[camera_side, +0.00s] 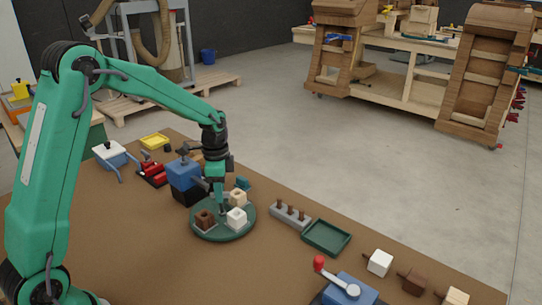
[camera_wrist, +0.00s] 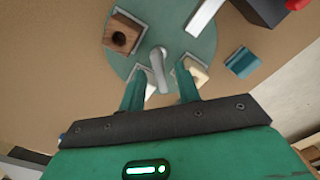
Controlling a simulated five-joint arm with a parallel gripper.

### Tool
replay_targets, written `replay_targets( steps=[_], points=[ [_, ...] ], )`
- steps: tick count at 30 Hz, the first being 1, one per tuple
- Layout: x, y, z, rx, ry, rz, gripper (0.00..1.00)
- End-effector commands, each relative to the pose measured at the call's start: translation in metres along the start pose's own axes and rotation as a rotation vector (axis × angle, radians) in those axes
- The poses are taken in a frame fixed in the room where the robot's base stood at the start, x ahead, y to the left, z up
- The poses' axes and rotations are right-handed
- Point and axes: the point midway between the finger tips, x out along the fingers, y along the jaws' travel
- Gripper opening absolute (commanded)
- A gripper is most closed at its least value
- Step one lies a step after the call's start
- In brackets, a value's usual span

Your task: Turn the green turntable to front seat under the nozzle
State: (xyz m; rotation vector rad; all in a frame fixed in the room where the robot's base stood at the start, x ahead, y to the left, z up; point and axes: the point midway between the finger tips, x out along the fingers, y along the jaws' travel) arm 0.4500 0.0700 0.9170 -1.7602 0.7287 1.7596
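The green turntable (camera_side: 214,235) is a round disc on the brown table; it also fills the upper middle of the wrist view (camera_wrist: 187,32). It carries a dark brown block with a hole (camera_side: 205,218), a white block (camera_side: 237,217) and a pale wood block (camera_side: 239,197). My gripper (camera_side: 219,198) points down low over the disc, among the blocks. In the wrist view its two green fingers (camera_wrist: 158,72) are apart, with a grey post (camera_wrist: 160,62) showing between or beyond their tips. I cannot tell contact. The right finger partly covers the pale block (camera_wrist: 195,72).
A blue-and-black machine (camera_side: 184,173) stands close behind the disc; I cannot clearly make out its nozzle. A grey rack with brown pegs (camera_side: 290,214) and an empty green tray (camera_side: 326,237) lie to the right. A blue unit with a red-knobbed crank (camera_side: 348,289) is in front.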

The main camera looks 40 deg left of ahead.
Motion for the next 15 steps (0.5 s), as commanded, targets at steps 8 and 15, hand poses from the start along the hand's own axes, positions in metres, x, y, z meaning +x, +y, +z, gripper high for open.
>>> replay_targets(
  steps=[8,15],
  points=[
    [-0.0002,0.0000,0.0000,0.000,0.000,0.000,0.00],
    [-0.0004,0.0001,0.0000,-0.001,0.000,0.000,0.00]
  ],
)
